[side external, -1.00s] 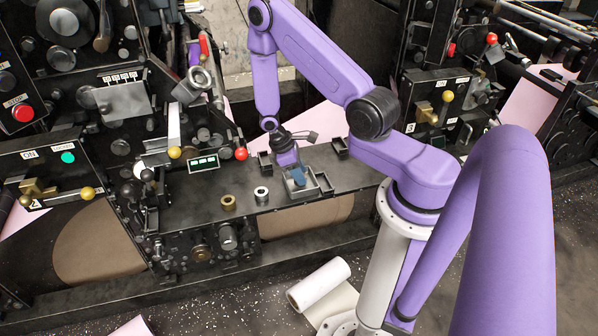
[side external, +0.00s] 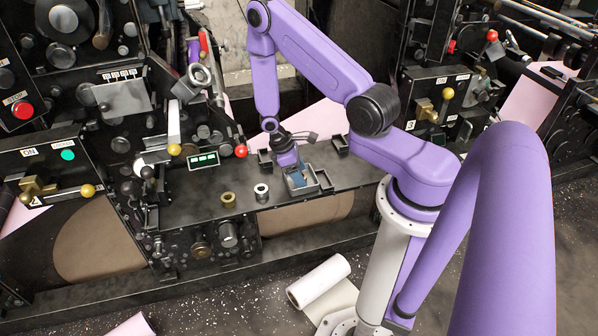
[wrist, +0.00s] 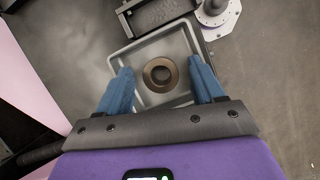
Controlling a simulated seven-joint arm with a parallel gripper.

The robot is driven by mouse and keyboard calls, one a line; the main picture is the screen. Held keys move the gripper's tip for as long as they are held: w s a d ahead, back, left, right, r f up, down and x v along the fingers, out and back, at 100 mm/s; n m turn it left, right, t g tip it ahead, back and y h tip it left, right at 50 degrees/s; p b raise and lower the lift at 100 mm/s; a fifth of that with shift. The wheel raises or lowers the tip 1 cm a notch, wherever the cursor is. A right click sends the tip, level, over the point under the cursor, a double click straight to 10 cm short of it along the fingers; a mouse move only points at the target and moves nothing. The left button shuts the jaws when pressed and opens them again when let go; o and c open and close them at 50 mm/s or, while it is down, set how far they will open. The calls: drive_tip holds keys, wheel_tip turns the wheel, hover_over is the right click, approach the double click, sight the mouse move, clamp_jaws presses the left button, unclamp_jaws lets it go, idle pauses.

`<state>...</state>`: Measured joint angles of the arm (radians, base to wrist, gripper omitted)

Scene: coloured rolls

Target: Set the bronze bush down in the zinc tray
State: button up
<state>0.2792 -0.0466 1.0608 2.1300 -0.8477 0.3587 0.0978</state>
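A dark bronze ring-shaped bush (wrist: 160,75) lies flat inside a square grey tray (wrist: 121,58), which looks like the zinc tray, in the wrist view. The tray also shows in the side view (side external: 309,190), where the bush inside is hidden. My gripper (wrist: 161,85) is over the tray with its blue fingers spread on either side of the bush. A gap shows between each finger and the bush, so it is open and holds nothing. In the side view my gripper (side external: 297,181) points down at the tray.
A brownish bush (side external: 228,200) and a silvery bush (side external: 261,193) stand on the dark bench (side external: 200,214) left of the tray. Dark trays (side external: 265,162) (side external: 340,145) sit behind it, and another dark holder (wrist: 155,14) is close beside it. Press levers and knobs rise at the left.

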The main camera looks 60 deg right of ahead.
drive_tip(key=shift+r, duration=0.1)
drive_tip(key=v, duration=1.6)
drive_tip(key=a+r+n+t, duration=0.2)
drive_tip(key=a+r, duration=0.4)
drive_tip(key=a, duration=0.1)
drive_tip(key=s+a+r+n+t+y, duration=0.1)
drive_tip(key=s+a+r+n, duration=0.1)
drive_tip(key=s, duration=0.9)
drive_tip(key=s+a+r+n+t+y, duration=0.1)
drive_tip(key=s+a+r, duration=0.4)
drive_tip(key=s, duration=0.6)
drive_tip(key=shift+s+a+r+n+y, duration=0.3)
drive_tip(key=shift+a+n, duration=0.5)
drive_tip(key=shift+a, duration=0.35)
